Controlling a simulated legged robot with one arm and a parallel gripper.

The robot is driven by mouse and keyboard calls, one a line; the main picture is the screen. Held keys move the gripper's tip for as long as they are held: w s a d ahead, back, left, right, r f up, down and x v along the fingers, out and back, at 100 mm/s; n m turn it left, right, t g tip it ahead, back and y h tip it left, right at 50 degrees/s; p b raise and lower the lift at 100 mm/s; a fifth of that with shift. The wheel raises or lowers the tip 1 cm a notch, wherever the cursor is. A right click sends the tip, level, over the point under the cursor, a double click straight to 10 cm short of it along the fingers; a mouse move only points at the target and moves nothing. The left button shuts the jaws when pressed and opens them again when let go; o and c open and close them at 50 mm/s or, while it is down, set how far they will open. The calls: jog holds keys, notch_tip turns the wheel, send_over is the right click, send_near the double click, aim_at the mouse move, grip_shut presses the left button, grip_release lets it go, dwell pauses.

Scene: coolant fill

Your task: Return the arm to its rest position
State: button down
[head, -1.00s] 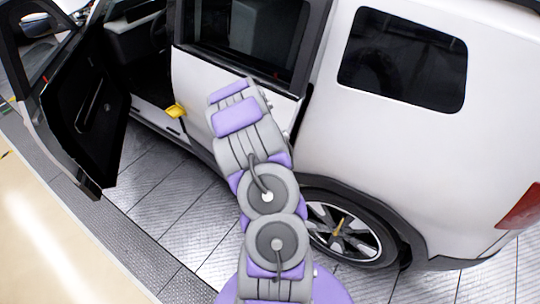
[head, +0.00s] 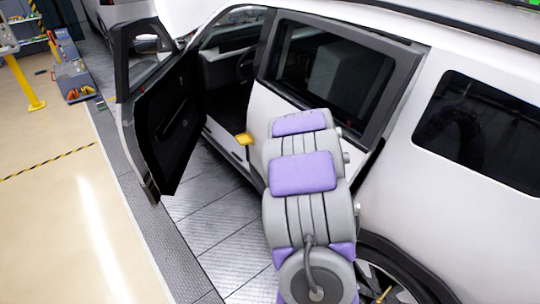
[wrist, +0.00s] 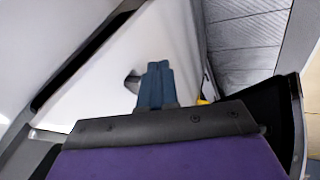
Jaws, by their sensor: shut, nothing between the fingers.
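My arm reaches up over the floor in the head view, in front of the white car's side (head: 455,85). My gripper's blue fingers (wrist: 155,84) show in the wrist view, shut together with nothing between them. They point at a white panel of the car (wrist: 110,75) with a dark handle-like recess behind them. I cannot tell the gap to the panel. In the head view the gripper is hidden behind my arm.
The car's front door (head: 175,115) stands wide open to the left. A small yellow piece (head: 244,139) sits by the sill, left of my arm. Metal floor plates (head: 215,215) are clear. A yellow post (head: 25,80) and tool bins (head: 74,80) stand far left.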

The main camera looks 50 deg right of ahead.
jog(key=w+a+r+n+g+y+b, duration=0.1)
jog(key=a+r+b, duration=0.25)
jog(key=a, duration=1.05)
jog(key=w+a+r+y+b, duration=0.2)
jog(key=a+r, duration=0.3)
jog(key=a, duration=0.8)
jog(key=s+a+r+n+g+y+b, duration=0.1)
jog(key=s+a+n, duration=0.1)
jog(key=s+a, duration=0.5)
jog(key=s+a+r+n+g+y+b, duration=0.1)
jog(key=s+a+g+y+b, duration=0.1)
jog(key=s+a, duration=0.5)
jog(key=a, duration=0.6)
jog(key=shift+s+n, duration=0.35)
jog(key=shift+n, duration=0.05)
